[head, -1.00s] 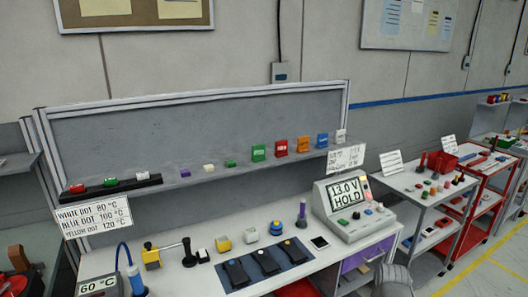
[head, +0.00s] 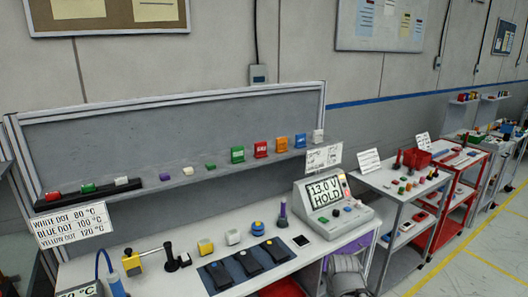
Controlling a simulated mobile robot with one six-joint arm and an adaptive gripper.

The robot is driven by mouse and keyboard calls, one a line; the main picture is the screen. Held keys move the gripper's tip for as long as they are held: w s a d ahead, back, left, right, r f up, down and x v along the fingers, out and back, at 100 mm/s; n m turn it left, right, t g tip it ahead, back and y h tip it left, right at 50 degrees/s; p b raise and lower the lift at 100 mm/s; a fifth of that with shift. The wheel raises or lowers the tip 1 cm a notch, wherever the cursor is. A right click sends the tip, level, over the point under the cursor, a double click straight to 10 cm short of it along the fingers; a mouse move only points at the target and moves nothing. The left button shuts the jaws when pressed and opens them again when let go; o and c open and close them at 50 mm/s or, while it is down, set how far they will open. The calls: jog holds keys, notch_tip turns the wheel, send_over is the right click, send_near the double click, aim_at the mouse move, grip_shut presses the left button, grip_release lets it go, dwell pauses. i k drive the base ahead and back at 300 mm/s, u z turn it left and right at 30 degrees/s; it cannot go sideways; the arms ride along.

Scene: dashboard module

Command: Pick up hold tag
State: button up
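A row of small upright coloured tags stands on the long grey shelf (head: 215,172): a green tag (head: 237,155), a red tag (head: 261,149), an orange tag (head: 282,144) and a blue tag (head: 300,140). Their lettering is too small to read, so I cannot tell which is the hold tag. The meter (head: 332,204) on the bench below shows "13.0 V HOLD". A grey rounded part of my arm shows at the bottom right of the head view. My gripper's fingers are not visible.
The white bench (head: 190,245) holds a dark mat (head: 248,272) with several black devices, yellow and white blocks, and a purple upright piece (head: 283,215). A sign (head: 73,226) hangs at the left. A grey cart (head: 392,180) and red cart stand right. The floor there is clear.

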aim_at(260, 147)
jog(key=u, duration=0.1)
jog(key=i, duration=1)
jog(key=z, duration=0.05)
